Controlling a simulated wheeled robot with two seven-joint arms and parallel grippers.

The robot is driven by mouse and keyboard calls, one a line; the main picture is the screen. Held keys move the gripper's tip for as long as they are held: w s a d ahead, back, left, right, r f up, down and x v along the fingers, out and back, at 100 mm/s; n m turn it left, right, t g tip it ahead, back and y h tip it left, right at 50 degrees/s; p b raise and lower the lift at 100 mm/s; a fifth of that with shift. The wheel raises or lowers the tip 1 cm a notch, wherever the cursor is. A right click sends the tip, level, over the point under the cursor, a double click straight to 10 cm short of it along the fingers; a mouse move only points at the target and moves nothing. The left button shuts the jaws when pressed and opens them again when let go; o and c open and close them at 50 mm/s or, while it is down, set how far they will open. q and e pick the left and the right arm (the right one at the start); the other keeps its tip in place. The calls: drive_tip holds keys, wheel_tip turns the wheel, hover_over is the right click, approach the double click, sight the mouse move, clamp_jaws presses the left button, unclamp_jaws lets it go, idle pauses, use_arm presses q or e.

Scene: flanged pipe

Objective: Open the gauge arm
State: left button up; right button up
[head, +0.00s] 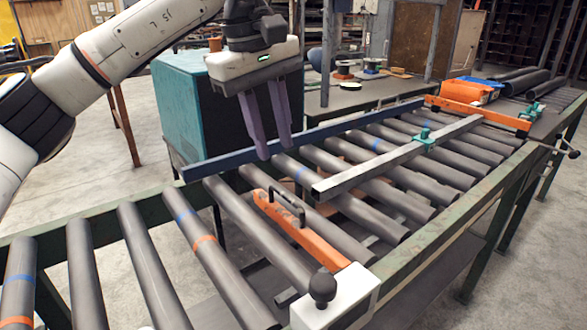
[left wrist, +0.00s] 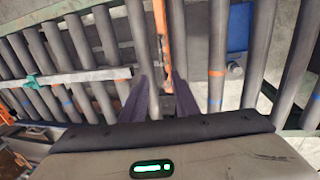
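The gauge arm (head: 300,232) is an orange bar with a black loop handle (head: 287,205) on top. It lies low over the rollers, roughly in line with them, its near end at a white block (head: 338,298) with a black knob (head: 322,287). My left gripper (head: 273,153) is in the air above and beyond the arm's far end, fingers pointing down, spread and empty. In the left wrist view the orange bar (left wrist: 162,22) runs down toward the gap between my open fingertips (left wrist: 160,85); the handle is hard to make out there. My right gripper is not in view.
A blue rail (head: 310,137) edges the far side of the roller table. Another orange bar (head: 478,112) crosses farther back. A teal cabinet (head: 207,112) stands behind the gripper.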

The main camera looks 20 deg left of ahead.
sight(284, 194)
use_arm(q)
drive_tip(key=f, duration=0.6)
drive_tip(key=w+d+f, duration=0.1)
drive_tip(key=f, duration=0.2)
drive_tip(key=shift+f+b, duration=0.2)
drive_tip(key=shift+b, duration=0.1)
clamp_jaws()
